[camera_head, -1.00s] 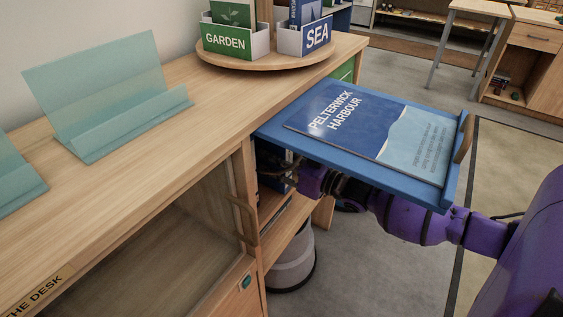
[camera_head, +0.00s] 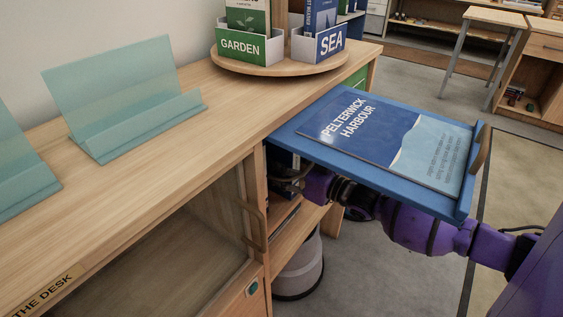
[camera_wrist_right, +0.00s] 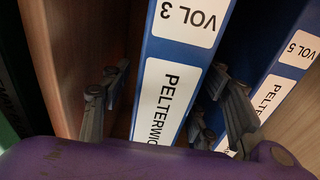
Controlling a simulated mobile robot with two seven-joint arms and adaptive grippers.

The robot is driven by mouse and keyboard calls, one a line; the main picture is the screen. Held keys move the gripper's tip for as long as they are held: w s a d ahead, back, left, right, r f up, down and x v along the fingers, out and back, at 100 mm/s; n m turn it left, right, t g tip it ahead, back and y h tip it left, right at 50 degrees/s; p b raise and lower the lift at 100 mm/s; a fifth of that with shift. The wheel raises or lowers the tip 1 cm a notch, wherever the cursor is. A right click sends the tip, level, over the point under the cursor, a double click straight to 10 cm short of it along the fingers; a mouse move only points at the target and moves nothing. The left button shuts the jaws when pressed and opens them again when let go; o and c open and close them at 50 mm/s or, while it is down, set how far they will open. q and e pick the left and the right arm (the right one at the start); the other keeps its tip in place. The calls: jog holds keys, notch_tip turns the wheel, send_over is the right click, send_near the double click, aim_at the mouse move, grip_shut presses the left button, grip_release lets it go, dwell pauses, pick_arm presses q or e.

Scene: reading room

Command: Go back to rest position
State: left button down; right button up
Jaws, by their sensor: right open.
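My right arm reaches in from the right under a blue pull-out shelf. Its gripper (camera_head: 288,183) is partly hidden inside the cabinet bay below that shelf. In the right wrist view the right gripper (camera_wrist_right: 168,108) is open, its dark fingers on either side of a blue spine labelled "VOL 3" and "PELTERWIC..." (camera_wrist_right: 178,75). I cannot tell whether either finger touches the spine. Another blue spine, "VOL 5" (camera_wrist_right: 290,70), stands to the right, with a gap between them. My left gripper is in neither view.
The blue shelf (camera_head: 445,202) carries a "Pelterwick Harbour" book (camera_head: 400,140) just above my arm. The wooden desk (camera_head: 190,150) bears teal stands (camera_head: 125,110) and a round turntable (camera_head: 280,68) with "GARDEN" and "SEA" boxes. A grey bin (camera_head: 300,272) stands below.

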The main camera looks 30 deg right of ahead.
dwell(0.8)
jog(key=p+v, duration=0.5)
jog(key=v, duration=0.6)
jog(key=shift+p, duration=0.35)
dwell(0.8)
